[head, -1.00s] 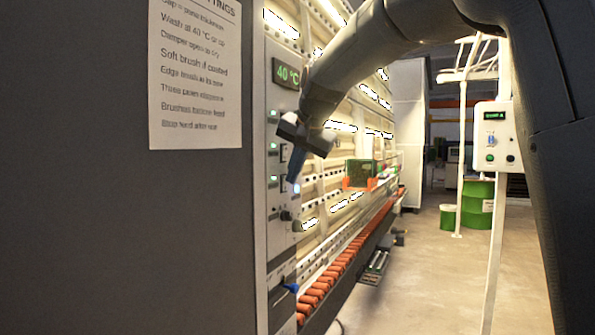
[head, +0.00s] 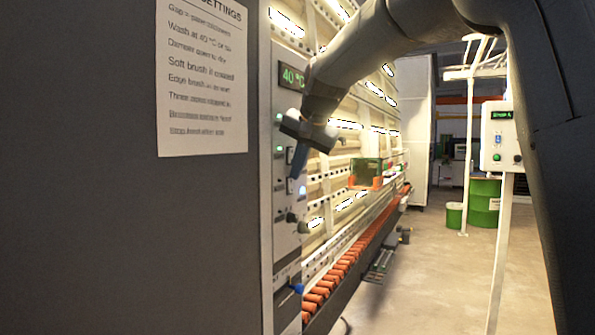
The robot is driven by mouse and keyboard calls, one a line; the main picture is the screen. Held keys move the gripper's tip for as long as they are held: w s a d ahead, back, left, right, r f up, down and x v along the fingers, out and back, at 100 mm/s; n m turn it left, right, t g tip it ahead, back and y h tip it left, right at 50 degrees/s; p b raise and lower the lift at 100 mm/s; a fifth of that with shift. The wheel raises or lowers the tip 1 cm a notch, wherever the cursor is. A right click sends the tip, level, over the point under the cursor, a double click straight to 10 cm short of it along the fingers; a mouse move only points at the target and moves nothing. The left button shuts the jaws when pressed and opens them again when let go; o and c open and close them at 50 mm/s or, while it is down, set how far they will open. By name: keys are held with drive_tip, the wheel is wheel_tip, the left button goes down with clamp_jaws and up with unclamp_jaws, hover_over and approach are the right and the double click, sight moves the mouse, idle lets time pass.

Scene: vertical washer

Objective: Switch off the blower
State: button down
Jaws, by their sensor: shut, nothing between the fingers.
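The washer's control panel (head: 286,235) is a narrow pale upright strip at the left of the machine, with a green "40 °C" display (head: 292,77). No label is readable, so I cannot tell which control is the blower's.
A dark wall (head: 120,220) with a printed settings sheet (head: 202,85) fills the left. A row of orange rollers (head: 345,262) runs along the machine's base. A control box (head: 498,140) on a post and green drums (head: 484,205) stand right. The floor between is clear.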

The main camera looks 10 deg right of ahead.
drive_tip(key=shift+d, duration=0.15)
drive_tip(key=d+b+v, duration=0.1)
drive_tip(key=b+v, duration=0.2)
drive_tip(key=v, duration=0.9)
idle(0.5)
